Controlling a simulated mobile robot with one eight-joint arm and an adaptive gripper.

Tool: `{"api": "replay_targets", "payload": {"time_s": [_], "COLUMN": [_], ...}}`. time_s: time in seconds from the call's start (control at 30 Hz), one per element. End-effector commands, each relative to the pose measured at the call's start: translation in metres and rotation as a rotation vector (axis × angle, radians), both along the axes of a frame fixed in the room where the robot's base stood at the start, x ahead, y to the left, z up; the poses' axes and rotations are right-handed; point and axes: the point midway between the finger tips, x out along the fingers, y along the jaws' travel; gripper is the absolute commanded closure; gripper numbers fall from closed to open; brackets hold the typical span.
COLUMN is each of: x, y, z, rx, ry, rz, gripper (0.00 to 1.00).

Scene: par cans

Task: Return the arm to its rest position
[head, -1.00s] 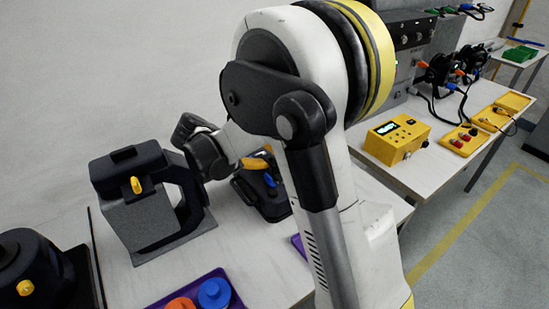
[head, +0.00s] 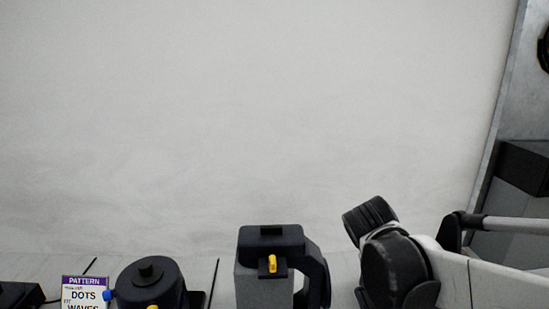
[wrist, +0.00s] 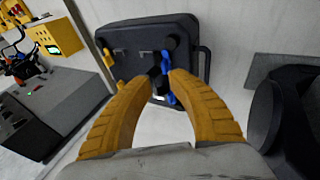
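My arm shows at the lower right of the head view, its dark joints and white links bent; the gripper fingers are not visible there. In the wrist view my gripper (wrist: 156,81) has its two ribbed yellow fingers apart, with a gap between the tips. A dark box-like device (wrist: 145,45) with a handle, a blue knob (wrist: 167,75) and a yellow knob (wrist: 108,58) lies beyond the fingertips. The blue knob appears close to the right fingertip; I cannot tell whether they touch. Nothing is clearly gripped.
In the head view, a grey-and-black clamp-shaped device (head: 268,240) and a round black device (head: 148,282) stand by the wall, with a PATTERN sign (head: 85,292) at left. The wrist view shows a yellow box (wrist: 55,37) and a grey unit (wrist: 60,105) at left.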

Motion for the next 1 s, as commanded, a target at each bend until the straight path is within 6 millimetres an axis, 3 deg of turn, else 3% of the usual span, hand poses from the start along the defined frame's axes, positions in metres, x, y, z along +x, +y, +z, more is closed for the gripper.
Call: {"api": "replay_targets", "payload": {"time_s": [0.03, 0.2, 0.4, 0.6, 1.0], "x": [-0.017, -0.061, -0.095, -0.107, -0.107], "y": [0.007, 0.038, 0.069, 0.082, 0.083], "z": [0.002, 0.002, -0.002, -0.004, -0.004], "rx": [0.058, 0.256, 0.434, 0.507, 0.512], "ry": [-0.034, -0.165, -0.309, -0.375, -0.379], "rz": [0.014, 0.054, 0.065, 0.063, 0.064], "gripper": [0.78, 0.78, 0.78, 0.78, 0.78]}}
